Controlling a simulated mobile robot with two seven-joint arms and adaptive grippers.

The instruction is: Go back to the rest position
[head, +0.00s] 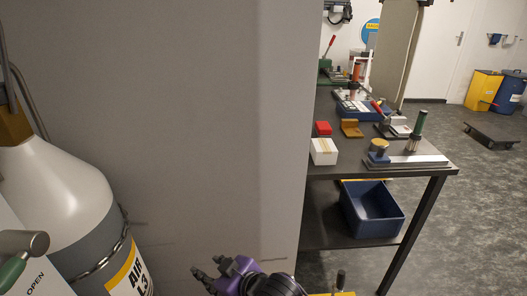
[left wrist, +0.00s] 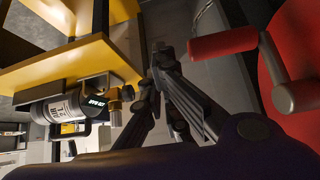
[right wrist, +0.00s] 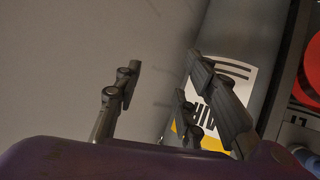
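My right gripper (head: 213,275) is at the bottom of the head view, in front of a large grey panel (head: 170,110). In the right wrist view its two fingers (right wrist: 163,72) are spread apart with nothing between them, and a label on a grey cylinder (right wrist: 235,75) shows behind them. My left gripper (left wrist: 160,72) shows only in the left wrist view. Its fingers converge and their tips look together, with no held object visible. A red-gripped handle (left wrist: 225,42) is close to the right of these fingertips; whether they touch is unclear.
A white and grey gas cylinder (head: 50,195) marked AIR stands at left. A dark bench (head: 345,160) with tools and boxes is at right, a blue bin (head: 372,210) on its lower shelf. A low dark dolly (head: 492,135) stands on the open floor beyond.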

